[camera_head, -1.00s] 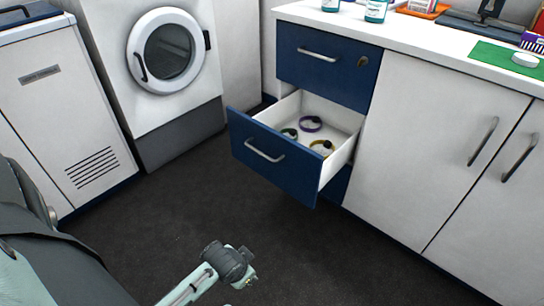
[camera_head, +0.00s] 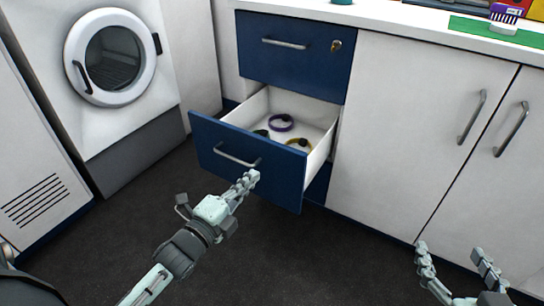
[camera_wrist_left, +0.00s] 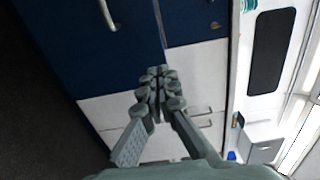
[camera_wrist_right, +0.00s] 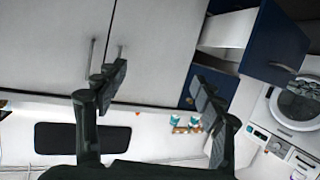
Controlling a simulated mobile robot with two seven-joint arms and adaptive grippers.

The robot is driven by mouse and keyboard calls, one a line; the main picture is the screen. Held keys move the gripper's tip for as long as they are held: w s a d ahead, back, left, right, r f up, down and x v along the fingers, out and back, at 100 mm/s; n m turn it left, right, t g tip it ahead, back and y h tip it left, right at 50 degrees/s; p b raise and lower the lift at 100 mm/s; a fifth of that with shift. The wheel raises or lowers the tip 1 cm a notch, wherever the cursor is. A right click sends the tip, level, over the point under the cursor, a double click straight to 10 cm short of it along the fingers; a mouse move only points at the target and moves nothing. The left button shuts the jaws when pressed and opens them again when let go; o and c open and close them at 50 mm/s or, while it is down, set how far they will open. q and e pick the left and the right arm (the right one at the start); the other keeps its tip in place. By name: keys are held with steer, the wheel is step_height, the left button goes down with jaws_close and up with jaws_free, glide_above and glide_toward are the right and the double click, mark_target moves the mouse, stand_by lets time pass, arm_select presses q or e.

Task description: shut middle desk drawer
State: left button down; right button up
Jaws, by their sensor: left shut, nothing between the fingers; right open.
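The middle desk drawer (camera_head: 207,149) stands pulled out, with a blue front, a metal bar handle (camera_head: 236,159) and white inner walls. Several collar-like rings, one purple (camera_head: 281,123), lie in it. My left gripper (camera_head: 250,178) is shut and empty, in front of the right half of the drawer front; I cannot tell whether it touches. In the left wrist view its fingers (camera_wrist_left: 160,78) are together. My right gripper (camera_head: 453,252) is open and empty at the lower right, before the white cupboard doors. The right wrist view also shows the open drawer (camera_wrist_right: 272,45).
The blue top drawer (camera_head: 296,62) above is shut. White cupboard doors (camera_head: 400,130) with bar handles stand to the right, under a white counter (camera_head: 400,22). A front-loading washer (camera_head: 135,130) stands at the left. The dark floor (camera_head: 300,255) is clear.

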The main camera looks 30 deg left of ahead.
mark_target(279, 149)
arm_select(q)
steer(key=w, duration=0.9)
steer(key=shift+w+d+b, duration=0.15)
steer(key=shift+d+b, duration=0.2)
steer(key=shift+w, duration=0.4)
arm_select(e)
steer(key=r, duration=0.1)
steer(key=a+r+t+y, duration=0.1)
steer(key=a+r+t, duration=0.1)
steer(key=r, duration=0.1)
steer(key=shift+w+a, duration=0.2)
steer(key=shift+w, duration=0.1)
